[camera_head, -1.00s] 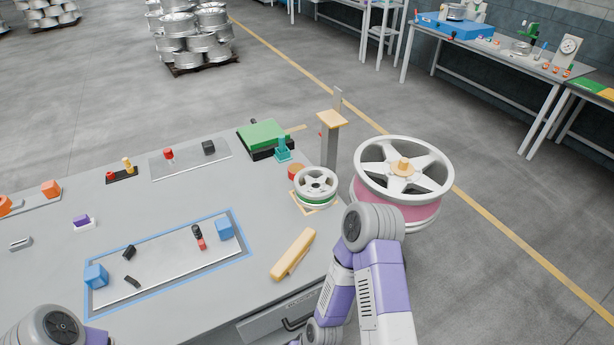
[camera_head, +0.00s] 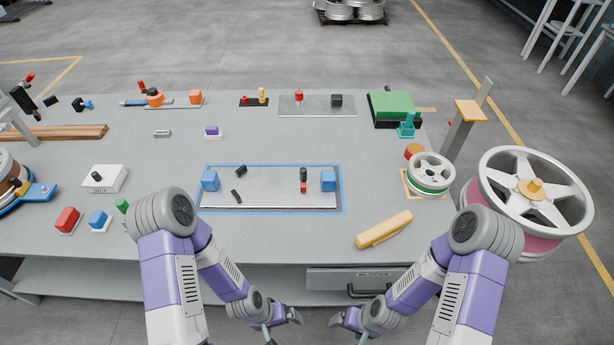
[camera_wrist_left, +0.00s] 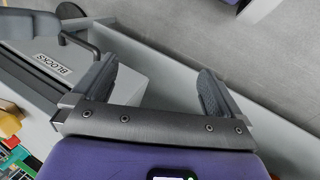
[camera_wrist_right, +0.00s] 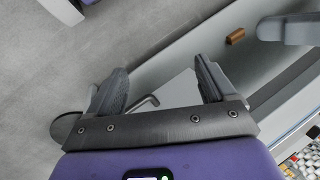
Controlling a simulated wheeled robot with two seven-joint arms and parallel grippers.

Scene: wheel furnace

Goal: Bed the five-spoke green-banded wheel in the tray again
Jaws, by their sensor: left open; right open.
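The wheel with silver spokes and a green band (camera_head: 431,172) lies flat at the right end of the workbench, on a tan square base (camera_head: 409,182). A shallow metal tray (camera_head: 270,189) with a blue outline lies mid-bench; two blue blocks and small dark and red pieces are in it. My left gripper (camera_head: 284,326) is low in front of the bench, open and empty; its fingers show in the left wrist view (camera_wrist_left: 158,80). My right gripper (camera_head: 346,321) is beside it, also open and empty, as the right wrist view (camera_wrist_right: 160,80) shows. Both are well away from the wheel.
A large pink-banded wheel (camera_head: 535,190) stands off the right bench end, beside a grey post (camera_head: 462,130). A yellow bar (camera_head: 384,229) lies near the front edge. A drawer (camera_head: 360,279) is below. Coloured blocks and a green-topped box (camera_head: 391,104) occupy the bench.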

